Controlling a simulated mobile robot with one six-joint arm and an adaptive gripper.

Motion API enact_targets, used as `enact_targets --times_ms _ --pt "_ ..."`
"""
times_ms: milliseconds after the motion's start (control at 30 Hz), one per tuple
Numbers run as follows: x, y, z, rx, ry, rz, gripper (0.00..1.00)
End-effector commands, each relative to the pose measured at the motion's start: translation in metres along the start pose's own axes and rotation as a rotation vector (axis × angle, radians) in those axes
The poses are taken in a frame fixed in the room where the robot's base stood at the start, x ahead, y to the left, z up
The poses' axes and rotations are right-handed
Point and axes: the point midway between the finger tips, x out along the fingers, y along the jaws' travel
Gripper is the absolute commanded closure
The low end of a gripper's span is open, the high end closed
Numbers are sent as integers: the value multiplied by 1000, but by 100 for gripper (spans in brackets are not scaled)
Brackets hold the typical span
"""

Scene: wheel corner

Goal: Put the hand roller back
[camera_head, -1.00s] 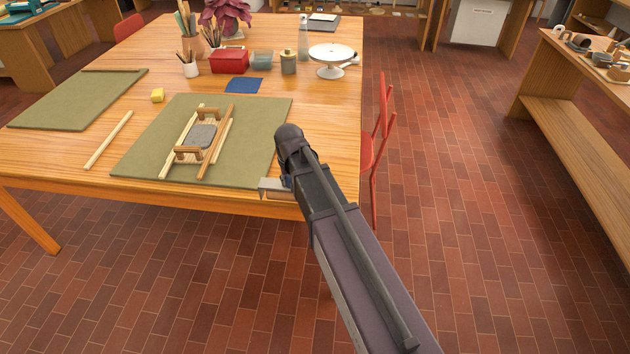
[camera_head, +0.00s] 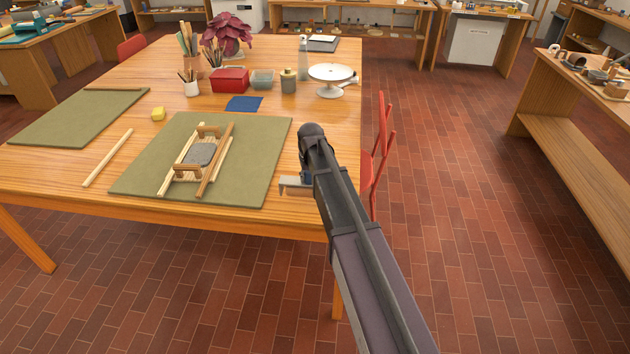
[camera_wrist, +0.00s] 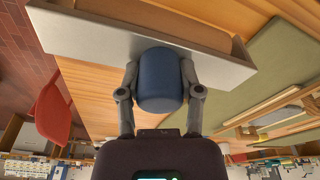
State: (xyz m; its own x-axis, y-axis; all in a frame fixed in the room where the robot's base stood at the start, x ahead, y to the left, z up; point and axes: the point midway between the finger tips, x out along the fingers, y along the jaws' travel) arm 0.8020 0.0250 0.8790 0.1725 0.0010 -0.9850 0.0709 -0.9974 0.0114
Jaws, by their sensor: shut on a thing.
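My gripper (camera_wrist: 160,92) is shut on the blue handle (camera_wrist: 160,66) of the hand roller in the wrist view, one finger on each side of it. Beyond the handle lies the roller's pale grey metal frame (camera_wrist: 85,40), with a tan roller partly visible behind it. In the head view, the hand roller's grey frame (camera_head: 292,182) shows just left of my arm's end, over the table's front right part, right of the green mat. My arm hides most of the gripper there. I cannot tell the roller's height above the table.
The wooden table (camera_head: 100,160) bears a green mat (camera_head: 250,165) with wooden sticks and a two-handled frame, a red box (camera_head: 230,79), a white turntable (camera_head: 331,74) and a plant (camera_head: 228,32). A red chair (camera_head: 380,150) stands at its right side. A workbench (camera_head: 590,90) with tools stands right, across open brick floor.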

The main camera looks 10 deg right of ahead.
Motion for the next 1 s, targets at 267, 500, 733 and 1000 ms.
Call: enact_targets --times_ms 267,500,733,1000 --pt "5 14 -16 0 0 0 100" --pt "5 14 -16 -1 0 0 100" --pt "7 19 -22 0 0 0 100" --pt "28 22 -22 -1 0 -1 100"
